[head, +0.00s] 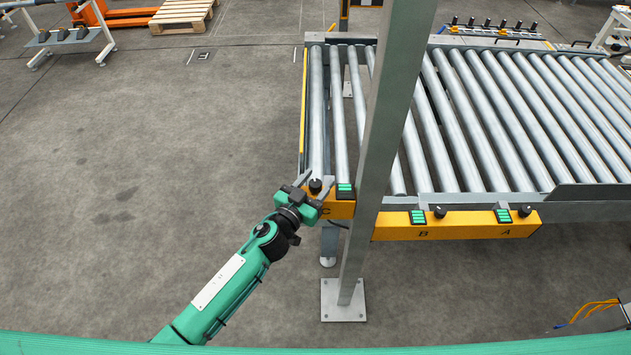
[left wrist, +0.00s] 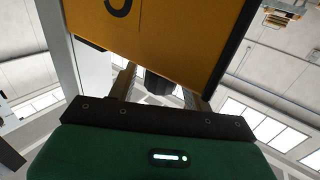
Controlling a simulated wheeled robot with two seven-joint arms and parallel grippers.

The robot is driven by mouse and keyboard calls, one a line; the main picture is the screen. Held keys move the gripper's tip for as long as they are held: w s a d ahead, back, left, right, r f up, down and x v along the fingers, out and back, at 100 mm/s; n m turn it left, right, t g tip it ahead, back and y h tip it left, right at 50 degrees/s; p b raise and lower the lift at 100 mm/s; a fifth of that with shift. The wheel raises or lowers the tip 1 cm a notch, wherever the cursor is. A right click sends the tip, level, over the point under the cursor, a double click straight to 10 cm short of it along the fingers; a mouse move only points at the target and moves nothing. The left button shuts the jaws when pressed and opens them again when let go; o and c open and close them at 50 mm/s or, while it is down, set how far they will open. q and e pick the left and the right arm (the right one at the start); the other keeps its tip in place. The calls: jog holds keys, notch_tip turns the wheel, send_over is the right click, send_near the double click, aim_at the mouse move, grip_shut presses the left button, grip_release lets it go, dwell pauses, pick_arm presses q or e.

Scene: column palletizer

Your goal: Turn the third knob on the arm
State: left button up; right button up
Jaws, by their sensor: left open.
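A yellow panel marked C (head: 342,209) sits at the left end of the roller conveyor, with a black knob (head: 315,186) and a green display (head: 345,190) on top. My left gripper (head: 318,180) is open at this knob. In the left wrist view, the dark knob (left wrist: 158,83) shows between the two fingers, below the yellow panel (left wrist: 165,35); whether either finger touches it I cannot tell. A second yellow panel (head: 464,226) carries two more black knobs, one by B (head: 440,212) and one by A (head: 525,211). My right gripper is not in view.
A grey upright post (head: 378,150) stands just right of panel C, on a bolted floor plate (head: 343,300). It separates panel C from the B and A panel. The roller conveyor (head: 490,110) extends behind and right. The floor at left is clear.

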pick_arm(q)
jog(key=c, duration=0.9)
jog(key=shift+c, duration=0.2)
jog(key=shift+r, duration=0.1)
